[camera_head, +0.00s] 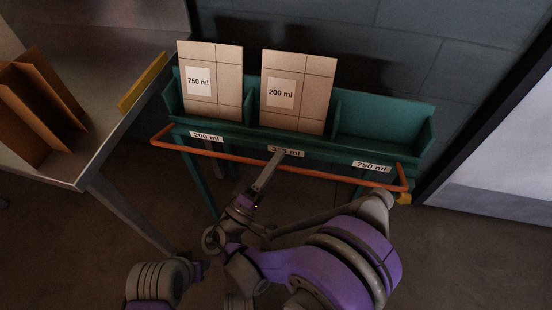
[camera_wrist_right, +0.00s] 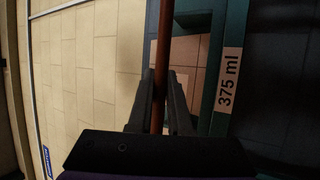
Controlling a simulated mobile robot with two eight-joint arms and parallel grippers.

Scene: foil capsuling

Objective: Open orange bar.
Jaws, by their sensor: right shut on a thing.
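The orange bar (camera_head: 338,178) runs along the front of a green rack (camera_head: 385,125) with compartments, its ends bent back toward the rack's sides. It also shows in the right wrist view (camera_wrist_right: 164,45), passing between my fingers. My right gripper (camera_head: 277,160) is shut on the bar near its middle, below the 375 ml label. In the right wrist view, its two dark fingers (camera_wrist_right: 161,103) sit on either side of the bar. My left gripper is not in view.
Two cardboard boxes stand in the rack, marked 750 ml (camera_head: 198,82) and 200 ml (camera_head: 281,93); the right compartment looks empty. A metal table (camera_head: 110,100) with an open brown box (camera_head: 38,112) stands at left. A wall is behind the rack.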

